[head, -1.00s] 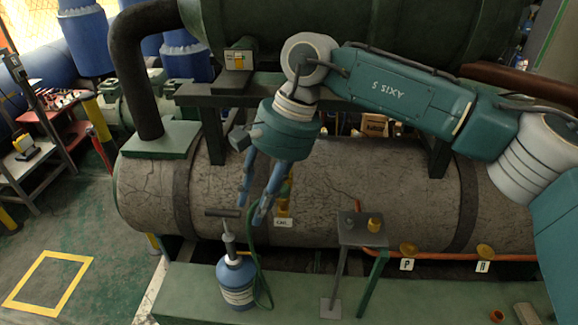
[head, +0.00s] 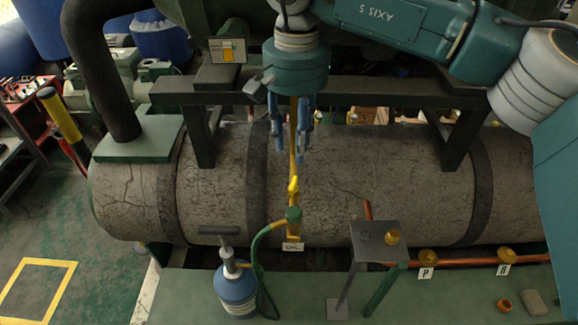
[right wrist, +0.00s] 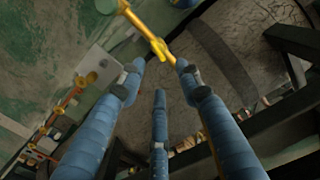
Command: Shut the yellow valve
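The yellow valve (head: 293,186) stands on the front of the cracked grey tank, above a small white label. A green hose fitting sits just below its bright yellow part. It also shows in the right wrist view (right wrist: 160,47), just beyond the fingertips. My right gripper (head: 291,158) hangs from above with its blue fingers spread. It is open and empty, and its tips appear above the bright yellow part in the picture. A thin yellow rod shows between the fingers; I cannot tell whether they touch it. My left gripper is not in view.
A blue gas bottle (head: 236,290) stands on the green base, joined to the valve fitting by a green hose (head: 258,240). A small grey stand (head: 378,236) with a brass fitting is to the right. Dark frame beams (head: 370,90) cross behind the gripper.

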